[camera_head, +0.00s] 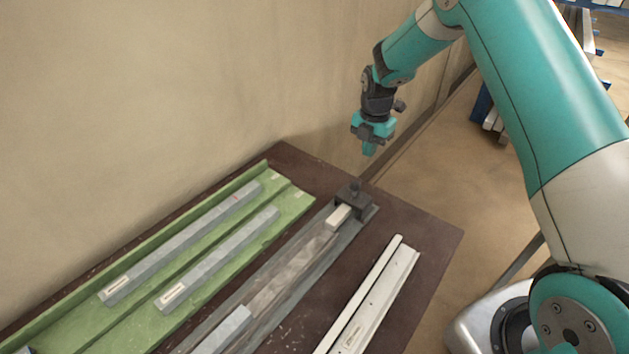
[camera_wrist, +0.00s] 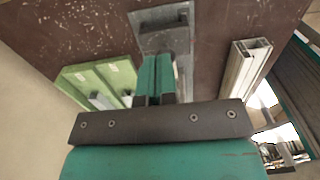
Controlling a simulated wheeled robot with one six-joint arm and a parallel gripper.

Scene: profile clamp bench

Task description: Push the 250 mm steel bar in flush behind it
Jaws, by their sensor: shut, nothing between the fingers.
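A grey channel (camera_head: 283,310) runs lengthwise along the dark bench. A black clamp block (camera_head: 354,198) stands at its far end. A short whitish block (camera_head: 338,217) lies in the channel close against the clamp. A grey steel bar (camera_head: 226,333) lies in the near part of the channel, cut off by the lower picture edge, with a length of bare channel between it and the whitish block. Its length cannot be read. My gripper (camera_head: 369,149) is above and beyond the far end of the bench, pointing down, shut and empty. In the wrist view my gripper (camera_wrist: 154,78) hides part of the channel.
A green tray (camera_head: 60,305) on the left holds two labelled grey bars (camera_head: 185,243) (camera_head: 220,258). Pale profiles (camera_head: 376,303) lie right of the channel. A wall stands behind the tray. The bench's far right corner is bare.

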